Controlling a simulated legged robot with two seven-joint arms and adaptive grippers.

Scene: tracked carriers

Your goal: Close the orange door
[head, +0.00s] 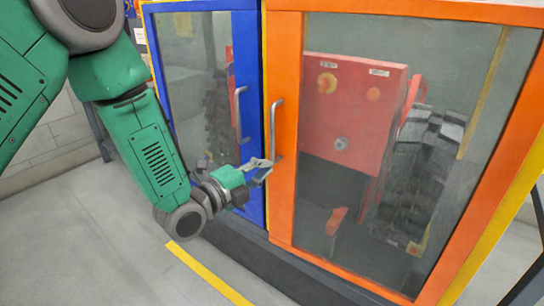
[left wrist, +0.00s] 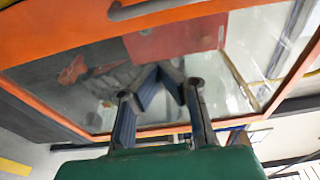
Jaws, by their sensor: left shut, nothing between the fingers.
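The orange door (head: 285,190) is a glazed frame with a grey vertical handle (head: 277,128) on its left side. It sits beside the blue door (head: 249,100), and it looks flush or nearly flush with it. My left gripper (head: 268,168) is shut and empty, close to the lower end of the orange door's handle; I cannot tell whether it touches. In the left wrist view the fingers (left wrist: 160,72) meet in front of the orange door's glass, and the handle (left wrist: 155,8) shows at the top edge. My right gripper is not in view.
Behind the glass stand a red machine (head: 345,110) and black tracks (head: 425,165). The blue door has its own grey handle (head: 240,112). A dark base sill (head: 270,270) runs below the doors. Grey floor with a yellow line (head: 205,272) is free in front.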

